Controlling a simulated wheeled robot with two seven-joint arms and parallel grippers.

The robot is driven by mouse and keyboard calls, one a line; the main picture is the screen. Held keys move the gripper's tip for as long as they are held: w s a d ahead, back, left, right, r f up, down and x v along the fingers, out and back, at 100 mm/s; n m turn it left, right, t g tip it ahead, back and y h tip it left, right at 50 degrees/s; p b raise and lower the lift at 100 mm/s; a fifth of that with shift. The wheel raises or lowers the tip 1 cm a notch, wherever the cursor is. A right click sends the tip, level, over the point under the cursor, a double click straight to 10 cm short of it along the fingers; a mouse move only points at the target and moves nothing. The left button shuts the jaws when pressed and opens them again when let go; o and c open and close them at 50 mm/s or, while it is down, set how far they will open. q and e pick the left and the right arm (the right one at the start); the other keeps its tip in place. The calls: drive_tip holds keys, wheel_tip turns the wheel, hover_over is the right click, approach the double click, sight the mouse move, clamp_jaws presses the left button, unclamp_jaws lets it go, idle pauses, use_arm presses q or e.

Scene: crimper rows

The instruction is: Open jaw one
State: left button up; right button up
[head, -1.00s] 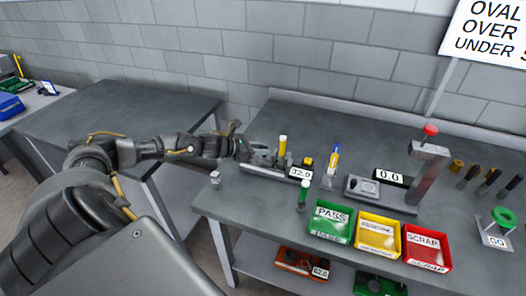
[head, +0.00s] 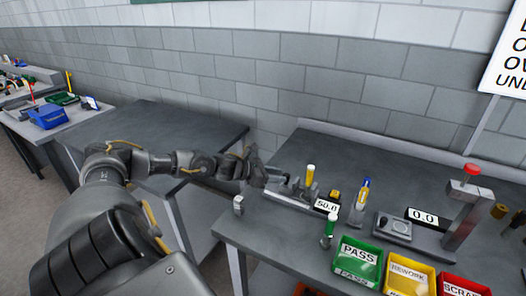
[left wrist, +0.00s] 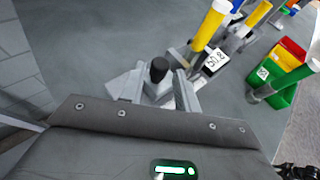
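My left gripper (head: 266,178) is at the gauge's left end. In the left wrist view its fingers (left wrist: 160,88) stand on either side of a grey block with a black knob (left wrist: 158,69). Whether they press on it is unclear. My right gripper is out of view.
A second gauge (head: 393,228) reads 0.0, right of a blue-and-yellow-topped tool (head: 362,195). Green PASS (head: 357,262), yellow REWORK (head: 408,276) and red SCRAP (head: 464,287) bins line the front edge. A green-topped post (head: 328,230) stands before the display. The left table (head: 150,130) is bare.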

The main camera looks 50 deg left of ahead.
use_arm(q)
drive_tip(key=b+v, duration=0.1)
drive_tip(key=v, duration=0.7)
drive_tip(key=shift+b, duration=0.3)
drive_tip(key=shift+s, duration=0.1)
